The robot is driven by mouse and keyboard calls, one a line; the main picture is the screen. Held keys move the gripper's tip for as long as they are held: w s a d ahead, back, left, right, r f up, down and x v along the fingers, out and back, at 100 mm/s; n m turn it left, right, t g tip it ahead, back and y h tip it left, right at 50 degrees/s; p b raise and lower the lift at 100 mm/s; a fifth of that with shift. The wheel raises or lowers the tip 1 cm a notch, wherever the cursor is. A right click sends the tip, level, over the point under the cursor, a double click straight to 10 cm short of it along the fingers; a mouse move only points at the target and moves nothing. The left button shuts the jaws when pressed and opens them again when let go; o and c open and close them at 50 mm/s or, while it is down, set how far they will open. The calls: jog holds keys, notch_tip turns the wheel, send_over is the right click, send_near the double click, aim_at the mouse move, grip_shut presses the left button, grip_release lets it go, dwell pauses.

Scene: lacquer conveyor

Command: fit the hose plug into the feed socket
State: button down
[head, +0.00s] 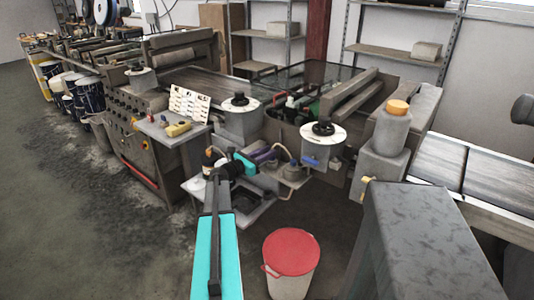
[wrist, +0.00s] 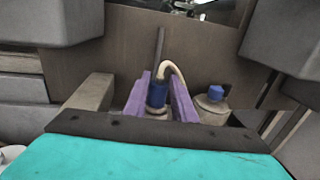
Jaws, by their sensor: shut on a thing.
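My gripper, with two purple fingers, shows in the wrist view (wrist: 160,88) and at the end of my teal arm in the head view (head: 265,154). It is shut on the hose plug (wrist: 157,96), a dark blue cylinder standing roughly upright between the fingers. A cream hose (wrist: 172,69) arches from it over the right finger. A pale part shows just below the blue body; I cannot tell whether it belongs to the plug or to something beneath. I cannot make out the feed socket for certain. In the head view the plug is too small to tell.
A grey bottle with a blue cap (wrist: 214,102) stands close right of the fingers. Grey blocks hang at both upper sides of the wrist view. Two white-topped pots (head: 240,103) (head: 323,135) stand behind my gripper. A red-lidded bucket (head: 290,255) stands on the floor in front.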

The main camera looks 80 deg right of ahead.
jog(key=shift+f, duration=0.2)
jog(key=c, duration=1.4)
grip_release()
jog(key=b+v, duration=0.2)
jog(key=v, duration=1.1)
jog(key=shift+w+a, duration=0.25)
